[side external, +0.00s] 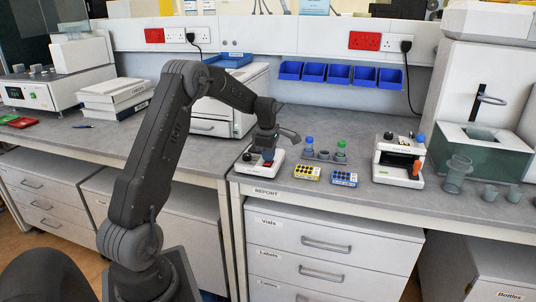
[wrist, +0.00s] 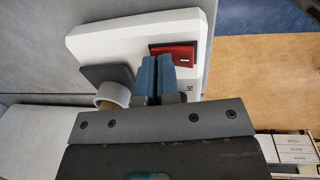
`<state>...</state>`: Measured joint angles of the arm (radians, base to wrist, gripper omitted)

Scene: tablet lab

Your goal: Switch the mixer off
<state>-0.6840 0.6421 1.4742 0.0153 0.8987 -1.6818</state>
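The mixer is a small white device (side external: 252,168) near the front edge of the bench in the side view, partly hidden by my gripper. In the wrist view its white body (wrist: 105,45) fills the upper middle. A red rocker switch (wrist: 180,51) in a dark frame sits near its right end. A dark square pad (wrist: 100,76) and a pale round part (wrist: 112,95) are to the left. My gripper (wrist: 158,60) has its two blue fingertips together with nothing seen between them. They overlap the switch's left part in view; I cannot tell whether they touch it.
Bottles with blue and green caps (side external: 341,150), a yellow rack (side external: 307,172) and a blue rack (side external: 344,178) stand just right of the mixer. A white device (side external: 398,162) and clear beakers (side external: 455,174) stand further right. A larger white machine (side external: 228,105) is behind left.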

